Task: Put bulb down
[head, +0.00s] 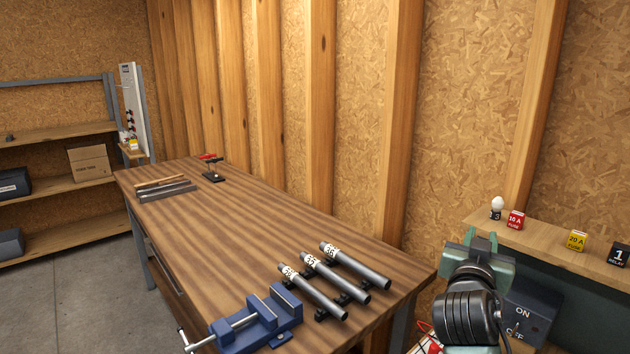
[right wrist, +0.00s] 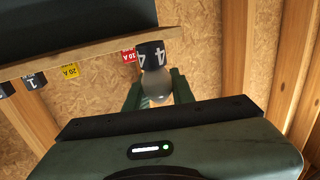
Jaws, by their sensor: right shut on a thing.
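A white bulb (head: 498,202) is upright, globe up, at the left end of the wooden shelf (head: 555,249), over a dark numbered block (head: 495,214). My right gripper (head: 481,238) reaches toward it from below and in front. In the right wrist view, the bulb (right wrist: 155,84) shows between the two green fingers of my right gripper (right wrist: 157,91), which is shut on it. The dark block (right wrist: 151,55) there reads 4 and lies against the bulb; I cannot tell whether the bulb rests in it. My left gripper is out of view.
A red 10 A fuse (head: 516,221), yellow 20 A fuse (head: 577,240) and dark relay (head: 619,255) stand along the shelf. An ON/OFF switch box (head: 528,312) is below it. The workbench (head: 215,240) holds a blue vise (head: 258,318) and three numbered tubes (head: 340,290).

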